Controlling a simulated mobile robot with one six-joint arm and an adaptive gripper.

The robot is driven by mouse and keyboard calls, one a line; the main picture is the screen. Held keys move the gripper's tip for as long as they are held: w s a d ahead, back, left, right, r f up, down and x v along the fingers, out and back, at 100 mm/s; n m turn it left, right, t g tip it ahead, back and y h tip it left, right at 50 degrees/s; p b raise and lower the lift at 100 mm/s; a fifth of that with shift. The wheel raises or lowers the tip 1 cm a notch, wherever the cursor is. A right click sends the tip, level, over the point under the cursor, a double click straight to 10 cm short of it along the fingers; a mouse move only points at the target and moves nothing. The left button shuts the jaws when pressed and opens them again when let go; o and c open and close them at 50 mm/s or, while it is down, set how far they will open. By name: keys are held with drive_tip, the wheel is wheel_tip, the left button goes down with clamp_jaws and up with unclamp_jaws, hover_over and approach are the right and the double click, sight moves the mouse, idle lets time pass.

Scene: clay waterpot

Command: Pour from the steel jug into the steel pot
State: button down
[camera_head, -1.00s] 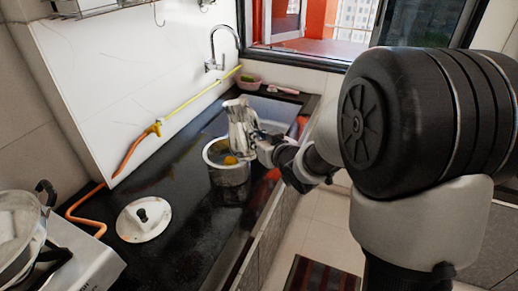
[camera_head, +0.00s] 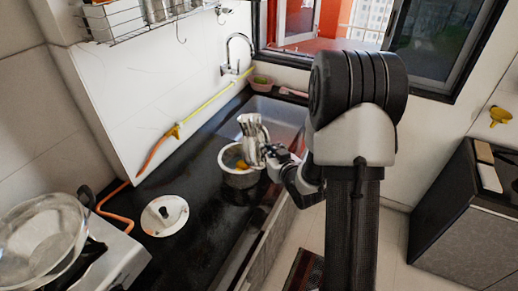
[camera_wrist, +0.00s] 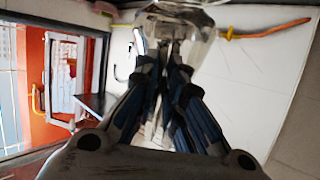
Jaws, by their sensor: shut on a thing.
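The steel jug (camera_head: 251,138) is shiny and stands out above the right side of the steel pot (camera_head: 240,182) in the head view. It leans slightly, its top toward the left. The pot sits on the black counter by the sink, its mouth open, with something yellow-orange (camera_head: 241,164) in it. My gripper (camera_head: 270,157) is shut on the jug from the right. In the wrist view my gripper's fingers (camera_wrist: 166,85) close together below the shiny jug (camera_wrist: 178,20), which is partly cut off by the frame. I cannot see any flow from the jug.
A white lid with a black knob (camera_head: 164,215) lies on the counter, left of the pot. A stove with a pan (camera_head: 45,240) stands at lower left. The sink (camera_head: 275,115), faucet (camera_head: 240,52) and yellow-orange hose (camera_head: 180,130) lie behind. A wire rack (camera_head: 140,18) hangs above.

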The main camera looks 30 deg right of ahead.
drive_tip(key=w+t+b, duration=0.1)
drive_tip(key=b, duration=0.2)
drive_tip(key=f+t+b, duration=0.1)
drive_tip(key=b, duration=0.2)
drive_tip(key=shift+w+a+m+t, duration=0.1)
drive_tip(key=shift+w+m+t, duration=0.2)
drive_tip(key=shift+w+t, duration=0.1)
drive_tip(key=shift+t, duration=0.4)
drive_tip(key=shift+s+r, duration=0.1)
drive_tip(key=shift+r, duration=2.45)
drive_tip(key=a+r+y, duration=0.1)
drive_tip(key=a, duration=1.5)
drive_tip(key=shift+w+a, duration=0.25)
drive_tip(key=shift+a, duration=0.1)
